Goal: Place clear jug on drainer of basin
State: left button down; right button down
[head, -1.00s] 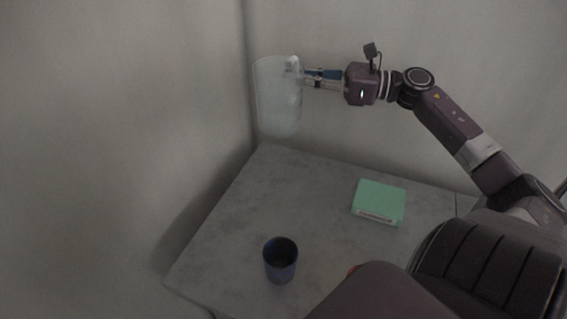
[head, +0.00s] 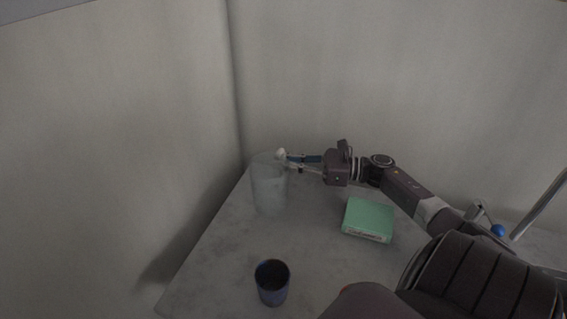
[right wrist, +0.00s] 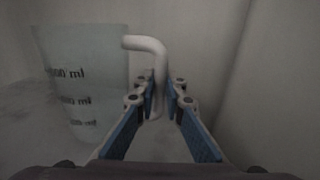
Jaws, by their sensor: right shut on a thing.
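The clear jug (head: 268,192) is upright over the far left part of the grey counter in the head view. I cannot tell whether its base touches the counter. In the right wrist view the jug (right wrist: 85,88) shows dark measuring marks and a white handle (right wrist: 146,43). My right gripper (head: 289,158) is to the right of the jug, near its rim. In the right wrist view the right gripper (right wrist: 160,85) is shut on the handle. My left gripper is not in view. No basin or drainer is clearly visible.
A dark blue cup (head: 272,284) stands at the front of the counter (head: 217,245). A green box (head: 368,219) lies right of the jug. A metal tube (head: 540,206) and a blue knob (head: 498,230) show at the right. Walls (head: 330,70) meet behind the jug.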

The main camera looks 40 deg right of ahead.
jog(key=shift+f, duration=0.55)
jog(key=c, duration=2)
grip_release()
jog(key=shift+f, duration=0.1)
jog(key=v, duration=0.7)
jog(key=shift+s+d+b, duration=0.15)
jog(key=shift+s+b, duration=0.05)
jog(key=shift+b, duration=0.1)
